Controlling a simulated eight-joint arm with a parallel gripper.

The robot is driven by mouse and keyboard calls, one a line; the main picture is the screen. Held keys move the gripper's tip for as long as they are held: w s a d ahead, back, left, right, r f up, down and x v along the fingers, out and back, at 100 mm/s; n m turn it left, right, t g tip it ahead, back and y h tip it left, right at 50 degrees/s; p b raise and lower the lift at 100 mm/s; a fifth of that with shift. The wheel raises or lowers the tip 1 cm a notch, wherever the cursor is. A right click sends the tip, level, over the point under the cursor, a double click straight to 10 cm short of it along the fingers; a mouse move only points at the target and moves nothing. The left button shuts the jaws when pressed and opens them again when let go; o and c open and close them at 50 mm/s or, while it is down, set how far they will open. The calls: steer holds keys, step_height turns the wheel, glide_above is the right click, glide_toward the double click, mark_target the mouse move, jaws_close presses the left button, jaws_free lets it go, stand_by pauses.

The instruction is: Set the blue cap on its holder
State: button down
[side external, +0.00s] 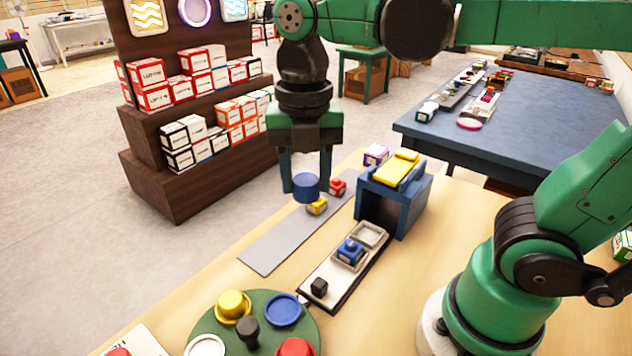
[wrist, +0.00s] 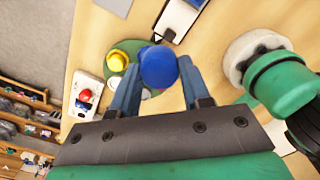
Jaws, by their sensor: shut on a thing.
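My gripper (side external: 306,187) is shut on the blue cap (side external: 305,188), a short round piece held between its two fingers. In the side view it hangs above the far end of a grey strip. In the wrist view the blue cap (wrist: 158,67) hides part of the green round tray (wrist: 133,47). In the side view that green tray (side external: 225,331) is at the bottom, well apart from my gripper. On it are a flat blue round holder (side external: 283,309) with nothing on it, a yellow cap (side external: 233,305), a white disc (side external: 206,347) and a red piece (side external: 295,348).
A black knob (side external: 248,331) rises from the green tray's middle. Small red (side external: 338,187) and yellow (side external: 317,206) pieces stand near my gripper. A blue stand (side external: 402,205) is to the right.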

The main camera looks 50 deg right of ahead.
steer(key=s+d+f+m, duration=0.3)
steer(key=d+f+m, duration=0.25)
steer(key=d, duration=0.25)
glide_above(351, 243)
steer(key=shift+f, duration=2.85)
steer(key=shift+f, duration=0.25)
steer(key=shift+f, duration=0.35)
steer(key=shift+f, duration=0.5)
steer(key=shift+c, duration=1.6)
jaws_free()
steer(key=shift+o, duration=0.2)
